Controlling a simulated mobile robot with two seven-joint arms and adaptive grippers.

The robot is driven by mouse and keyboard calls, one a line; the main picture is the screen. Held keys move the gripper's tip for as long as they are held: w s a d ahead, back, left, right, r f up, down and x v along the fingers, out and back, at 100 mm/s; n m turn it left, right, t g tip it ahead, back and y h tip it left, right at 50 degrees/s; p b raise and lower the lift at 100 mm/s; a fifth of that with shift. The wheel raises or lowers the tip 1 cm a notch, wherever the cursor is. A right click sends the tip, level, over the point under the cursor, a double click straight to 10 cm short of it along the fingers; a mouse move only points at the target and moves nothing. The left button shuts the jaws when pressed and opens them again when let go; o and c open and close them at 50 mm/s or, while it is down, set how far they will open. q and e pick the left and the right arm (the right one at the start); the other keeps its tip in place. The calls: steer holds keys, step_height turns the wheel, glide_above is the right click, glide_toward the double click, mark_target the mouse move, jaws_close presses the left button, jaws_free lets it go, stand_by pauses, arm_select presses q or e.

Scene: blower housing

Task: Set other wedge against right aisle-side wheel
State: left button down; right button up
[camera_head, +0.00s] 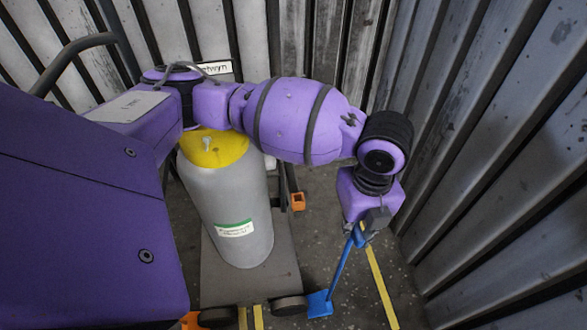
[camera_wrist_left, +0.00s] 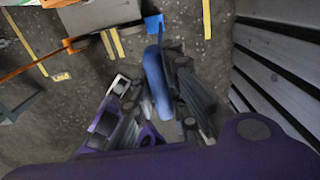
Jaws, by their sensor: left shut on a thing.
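A blue wedge (camera_head: 318,303) with a long blue handle (camera_head: 341,264) sits low, just right of the cart's right near wheel (camera_head: 290,305). I cannot tell whether wedge and wheel touch. My left gripper (camera_head: 362,234) is shut on the upper end of the handle, which slants down to the wedge. In the left wrist view the handle (camera_wrist_left: 156,80) runs between my fingers (camera_wrist_left: 158,100), and the wedge (camera_wrist_left: 154,24) shows beyond it beside the cart's corner (camera_wrist_left: 134,10). My right gripper is not in view.
The cart (camera_head: 219,279) carries a grey cylinder (camera_head: 235,205) with a yellow top. An orange piece (camera_head: 192,321) lies by its left near wheel (camera_head: 217,317). Yellow floor strips (camera_head: 380,288) run nearby. A corrugated metal wall (camera_head: 490,130) closes off the right side.

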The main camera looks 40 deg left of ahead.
arm_select(q)
steer(key=shift+w+a, duration=0.25)
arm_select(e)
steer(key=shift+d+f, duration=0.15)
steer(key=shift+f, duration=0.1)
arm_select(q)
steer(key=shift+s+a+f+p, duration=0.4)
steer(key=shift+s+a+p, duration=0.1)
steer(key=shift+s, duration=0.15)
steer(key=shift+s+a+f+p, duration=0.4)
steer(key=shift+s+a+p, duration=0.1)
steer(key=shift+s, duration=0.15)
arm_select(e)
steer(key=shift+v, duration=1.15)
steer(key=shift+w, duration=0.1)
arm_select(q)
steer(key=c, duration=1.7)
jaws_free()
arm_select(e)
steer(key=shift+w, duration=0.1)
arm_select(q)
steer(key=shift+o, duration=0.2)
